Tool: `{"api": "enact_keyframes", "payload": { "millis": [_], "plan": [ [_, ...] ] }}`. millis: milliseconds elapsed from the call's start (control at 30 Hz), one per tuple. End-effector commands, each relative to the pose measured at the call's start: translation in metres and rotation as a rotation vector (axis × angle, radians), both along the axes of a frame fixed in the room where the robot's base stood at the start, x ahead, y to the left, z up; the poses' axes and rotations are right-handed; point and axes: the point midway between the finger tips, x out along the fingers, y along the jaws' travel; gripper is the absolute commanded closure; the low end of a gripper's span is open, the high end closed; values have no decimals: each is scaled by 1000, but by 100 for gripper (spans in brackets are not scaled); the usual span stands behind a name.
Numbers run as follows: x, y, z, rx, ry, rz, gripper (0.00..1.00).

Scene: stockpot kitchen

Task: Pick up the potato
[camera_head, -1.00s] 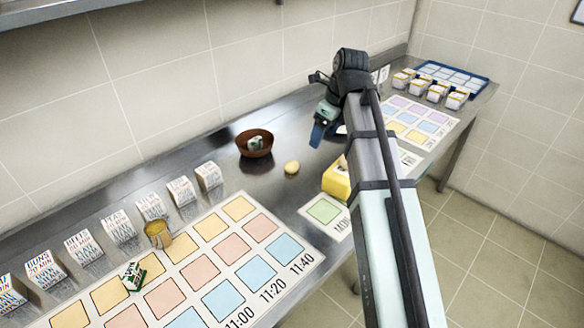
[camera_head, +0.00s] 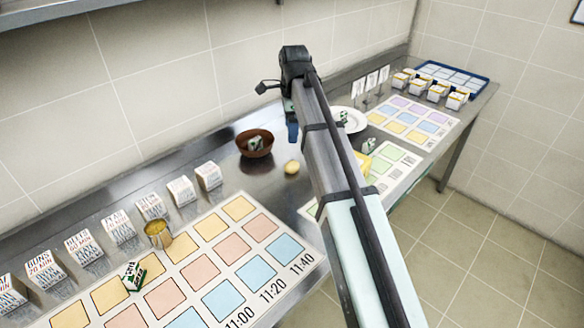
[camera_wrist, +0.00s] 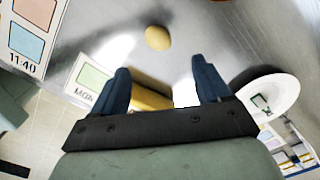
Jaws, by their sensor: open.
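The potato (camera_head: 292,168) is a small, pale yellow-brown oval lying on the steel counter, just right of the brown bowl. It also shows in the wrist view (camera_wrist: 158,38), at the top centre, beyond the fingertips. My gripper (camera_wrist: 160,75) is open, with its two blue fingers spread and nothing between their tips. In the head view my gripper (camera_head: 293,130) is mostly hidden behind my arm, with one blue finger showing above the potato. The potato is apart from the fingers.
A brown bowl (camera_head: 255,143) with a small carton in it stands left of the potato. A white plate (camera_head: 347,119) holds a small item. A printed mat (camera_head: 310,262) lies in front. Bare counter surrounds the potato.

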Motion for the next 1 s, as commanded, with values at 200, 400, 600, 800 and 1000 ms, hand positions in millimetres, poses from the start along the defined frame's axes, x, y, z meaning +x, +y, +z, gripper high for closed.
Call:
{"api": "enact_keyframes", "payload": {
  "millis": [200,400,600,800,1000],
  "plan": [
    [1,-6,1,-34,-1,353,24],
    [0,-7,1,-36,0,560,24],
    [0,-7,-8,-36,-1,620,24],
    [-1,-7,-39,-35,1,619,24],
    [-1,-7,-69,-35,0,619,24]
  ]
}}
